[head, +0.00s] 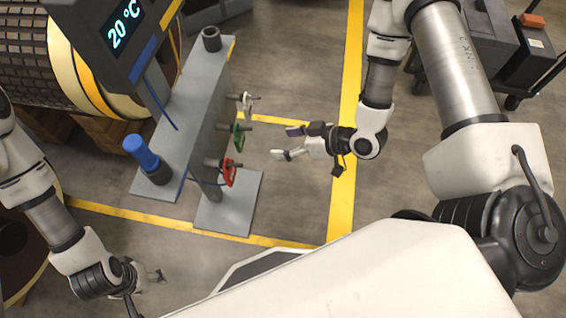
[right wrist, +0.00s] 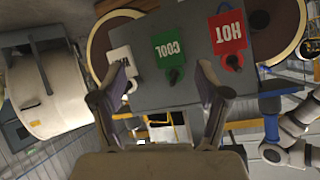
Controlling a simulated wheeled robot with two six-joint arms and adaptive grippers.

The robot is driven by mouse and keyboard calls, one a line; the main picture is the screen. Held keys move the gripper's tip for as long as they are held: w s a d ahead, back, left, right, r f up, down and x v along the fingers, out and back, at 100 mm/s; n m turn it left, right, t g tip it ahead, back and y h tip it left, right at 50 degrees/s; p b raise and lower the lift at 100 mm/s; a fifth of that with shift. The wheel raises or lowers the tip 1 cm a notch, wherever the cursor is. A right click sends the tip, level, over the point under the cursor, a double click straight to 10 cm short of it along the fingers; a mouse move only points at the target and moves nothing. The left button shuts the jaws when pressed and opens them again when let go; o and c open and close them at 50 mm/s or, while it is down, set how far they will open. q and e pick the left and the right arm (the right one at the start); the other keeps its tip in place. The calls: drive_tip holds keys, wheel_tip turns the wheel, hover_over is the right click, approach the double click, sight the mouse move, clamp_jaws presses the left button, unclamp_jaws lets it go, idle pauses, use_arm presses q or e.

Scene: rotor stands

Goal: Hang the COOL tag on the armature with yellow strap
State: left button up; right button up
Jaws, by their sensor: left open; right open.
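The green COOL tag (head: 238,136) hangs on a peg on the side of the grey stand, between a white tag (head: 247,102) and a red HOT tag (head: 229,173). It also shows in the right wrist view (right wrist: 170,48), with its lettering upside down. My right gripper (head: 282,142) is open and empty, apart from the tags, facing the pegs. Its two fingers frame the green tag from below in the right wrist view. My left gripper (head: 157,275) is open at lower left, away from the stand. A dark armature with a yellow band (head: 68,68) lies at upper left.
The grey stand (head: 212,128) carries a 20 °C display (head: 124,24) and a blue-capped post (head: 140,150). Another round armature (head: 22,245) is partly seen at lower left. A dark cart (head: 500,50) stands at upper right.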

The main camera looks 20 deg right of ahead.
sight(242, 139)
wheel_tip(242, 139, down, 6)
drive_tip(key=w+n+t+y+b, duration=0.2)
drive_tip(key=n+y+b, duration=0.15)
drive_tip(key=b, duration=0.45)
drive_tip(key=w+a+y+b, duration=0.1)
drive_tip(key=a+b, duration=0.1)
drive_tip(key=w+a+r+y+b, duration=0.1)
drive_tip(key=w+a+b, duration=0.1)
drive_tip(key=w+a+n+y+b, duration=0.1)
drive_tip(key=a+b, duration=0.1)
drive_tip(key=a, duration=0.1)
drive_tip(key=shift+w+a+r, duration=0.1)
drive_tip(key=shift+w+r, duration=0.05)
drive_tip(key=shift+r, duration=0.25)
drive_tip(key=shift+w+a, duration=0.4)
drive_tip(key=shift+a, duration=0.1)
use_arm(q)
wheel_tip(242, 139, down, 19)
drive_tip(key=shift+r, duration=0.1)
use_arm(e)
drive_tip(key=c, duration=1.1)
use_arm(q)
drive_tip(key=shift+r, duration=0.1)
use_arm(e)
drive_tip(key=shift+r, duration=0.15)
